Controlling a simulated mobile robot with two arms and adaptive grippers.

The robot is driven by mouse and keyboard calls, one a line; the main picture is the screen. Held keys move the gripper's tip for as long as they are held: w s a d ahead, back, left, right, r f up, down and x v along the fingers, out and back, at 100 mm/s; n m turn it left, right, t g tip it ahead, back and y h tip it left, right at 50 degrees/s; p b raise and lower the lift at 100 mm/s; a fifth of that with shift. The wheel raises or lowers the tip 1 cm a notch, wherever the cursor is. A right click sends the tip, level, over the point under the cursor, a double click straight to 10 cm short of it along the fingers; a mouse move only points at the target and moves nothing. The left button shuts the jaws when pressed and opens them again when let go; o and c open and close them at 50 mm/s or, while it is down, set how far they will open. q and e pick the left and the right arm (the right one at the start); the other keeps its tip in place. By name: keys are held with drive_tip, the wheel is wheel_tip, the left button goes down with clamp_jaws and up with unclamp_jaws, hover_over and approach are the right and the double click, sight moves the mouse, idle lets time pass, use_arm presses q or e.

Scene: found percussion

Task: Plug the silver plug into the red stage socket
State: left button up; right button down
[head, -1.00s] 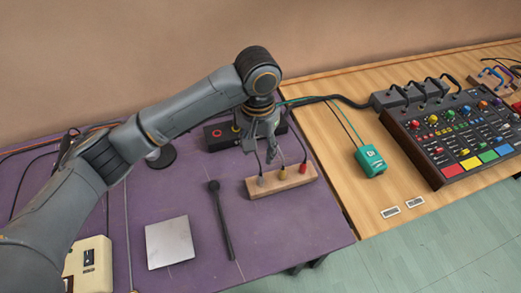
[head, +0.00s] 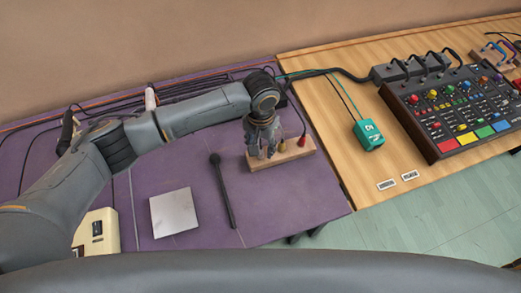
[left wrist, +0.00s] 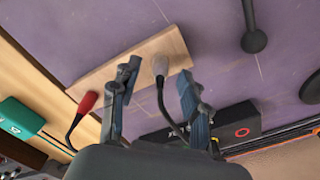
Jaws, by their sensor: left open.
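The silver plug (left wrist: 160,67) stands in a wooden block (left wrist: 138,60), with its dark cable running toward the camera. My left gripper (left wrist: 156,82) is open, with one finger on each side of the silver plug in the left wrist view; contact cannot be told. In the head view the left gripper (head: 262,153) is down at the block's left end (head: 300,155) and hides the silver plug. The red stage socket, a red ring on a black box (left wrist: 242,132), shows at the lower right of the left wrist view; my arm mostly hides it in the head view. My right gripper is not in view.
A black mallet (head: 224,190) and a metal plate (head: 173,212) lie to the left. Cables run along the back. A mixer (head: 455,120) stands right.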

use_arm(q)
drive_tip(key=shift+f, duration=1.05)
clamp_jaws()
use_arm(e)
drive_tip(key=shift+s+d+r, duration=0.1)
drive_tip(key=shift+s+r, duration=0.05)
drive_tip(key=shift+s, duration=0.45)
